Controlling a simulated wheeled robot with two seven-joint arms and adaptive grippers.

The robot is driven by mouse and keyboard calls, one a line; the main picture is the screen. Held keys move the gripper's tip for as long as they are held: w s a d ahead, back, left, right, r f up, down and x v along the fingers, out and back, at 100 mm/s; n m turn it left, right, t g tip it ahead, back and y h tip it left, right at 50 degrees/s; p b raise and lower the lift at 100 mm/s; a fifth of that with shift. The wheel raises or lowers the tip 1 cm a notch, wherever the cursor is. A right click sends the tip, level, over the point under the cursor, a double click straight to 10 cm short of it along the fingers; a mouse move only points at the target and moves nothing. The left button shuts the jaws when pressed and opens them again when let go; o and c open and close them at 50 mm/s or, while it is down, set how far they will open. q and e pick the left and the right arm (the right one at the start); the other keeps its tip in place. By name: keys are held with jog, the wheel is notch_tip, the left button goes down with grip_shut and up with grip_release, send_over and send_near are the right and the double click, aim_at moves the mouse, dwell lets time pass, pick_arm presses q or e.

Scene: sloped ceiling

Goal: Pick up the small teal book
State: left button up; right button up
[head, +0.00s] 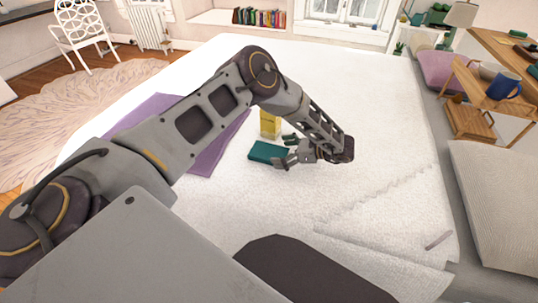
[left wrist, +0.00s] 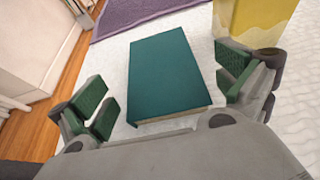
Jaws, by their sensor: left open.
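The small teal book (head: 267,152) lies flat on the white bed cover, near the middle of the head view. In the left wrist view the teal book (left wrist: 167,75) fills the space ahead of my left gripper, its pale page edge towards me. My left gripper (head: 284,151) is open beside the book's right end. In the left wrist view the green finger pads of my left gripper (left wrist: 162,103) stand apart, with the book's near end between or just beyond them; I cannot tell which. My right gripper is not in view.
A yellow patterned object (head: 270,124) stands just behind the book and shows close by in the left wrist view (left wrist: 254,20). A purple cloth (head: 207,153) lies to the left on the bed. The white bed cover (head: 370,120) is clear to the right.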

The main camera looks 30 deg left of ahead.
aim_at(271, 152)
pick_arm(q)
jog(key=x, duration=0.3)
jog(key=shift+a+f, duration=0.15)
jog(key=shift+s+a, duration=0.1)
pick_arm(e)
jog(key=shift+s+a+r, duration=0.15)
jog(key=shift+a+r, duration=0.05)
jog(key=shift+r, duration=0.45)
pick_arm(q)
jog(key=c, duration=0.9)
jog(key=shift+c, duration=0.9)
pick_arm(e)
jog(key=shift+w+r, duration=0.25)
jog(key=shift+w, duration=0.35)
